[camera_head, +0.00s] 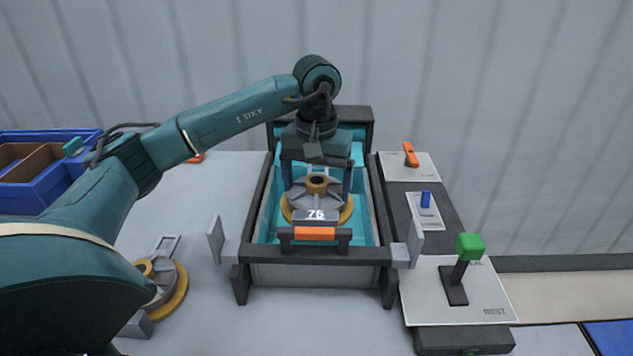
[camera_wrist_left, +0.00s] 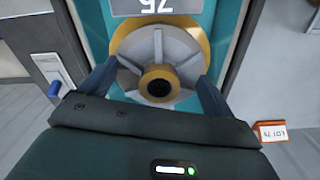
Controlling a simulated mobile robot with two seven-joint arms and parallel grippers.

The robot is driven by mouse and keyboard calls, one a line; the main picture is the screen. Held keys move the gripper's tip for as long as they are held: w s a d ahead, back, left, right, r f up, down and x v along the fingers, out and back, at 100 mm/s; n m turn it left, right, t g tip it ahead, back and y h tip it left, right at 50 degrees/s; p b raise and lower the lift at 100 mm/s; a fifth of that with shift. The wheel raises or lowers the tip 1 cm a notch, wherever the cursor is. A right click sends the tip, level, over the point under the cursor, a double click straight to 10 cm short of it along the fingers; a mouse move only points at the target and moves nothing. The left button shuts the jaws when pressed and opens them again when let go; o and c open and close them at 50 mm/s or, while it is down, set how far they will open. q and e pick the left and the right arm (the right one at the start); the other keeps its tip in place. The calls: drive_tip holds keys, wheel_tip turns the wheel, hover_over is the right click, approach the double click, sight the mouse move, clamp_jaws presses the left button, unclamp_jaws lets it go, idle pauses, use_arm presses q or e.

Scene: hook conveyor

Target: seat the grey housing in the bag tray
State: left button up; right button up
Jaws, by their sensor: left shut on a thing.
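The grey housing (camera_head: 322,187) is round, with ribs, a yellow-brown rim and a hub with a dark hole. It also shows in the left wrist view (camera_wrist_left: 157,50). My left gripper (camera_head: 317,184) has its two fingers on either side of the housing and is shut on it. The housing is over the teal bed of the dark-framed tray (camera_head: 262,215), behind a grey plate marked 75. I cannot tell whether it rests on the bed or is held just above it. My right gripper is not in view.
Another yellow-rimmed grey part (camera_head: 172,285) lies on the table at left, partly behind my arm. A blue bin (camera_head: 40,200) stands at far left. At right are a green-knobbed lever (camera_head: 470,247), a blue switch (camera_head: 425,200) and an orange switch (camera_head: 410,154). Grey paddles flank the tray front.

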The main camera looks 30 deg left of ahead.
use_arm(q)
drive_tip(key=shift+f+b, duration=0.7)
drive_tip(key=shift+f, duration=0.15)
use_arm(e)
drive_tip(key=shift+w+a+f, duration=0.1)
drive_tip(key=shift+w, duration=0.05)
use_arm(q)
drive_tip(key=shift+f+b, duration=1.15)
drive_tip(key=shift+f, duration=0.4)
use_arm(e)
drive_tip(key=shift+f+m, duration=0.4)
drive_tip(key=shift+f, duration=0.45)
use_arm(q)
drive_tip(key=shift+f+b, duration=0.45)
drive_tip(key=shift+f, duration=0.15)
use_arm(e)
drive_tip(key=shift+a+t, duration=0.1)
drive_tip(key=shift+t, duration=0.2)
use_arm(q)
drive_tip(key=shift+f+b, duration=0.45)
drive_tip(key=shift+f, duration=0.15)
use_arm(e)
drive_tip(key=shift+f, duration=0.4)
use_arm(q)
drive_tip(key=shift+f, duration=0.2)
drive_tip(key=o, duration=1.1)
drive_tip(key=shift+c, duration=0.2)
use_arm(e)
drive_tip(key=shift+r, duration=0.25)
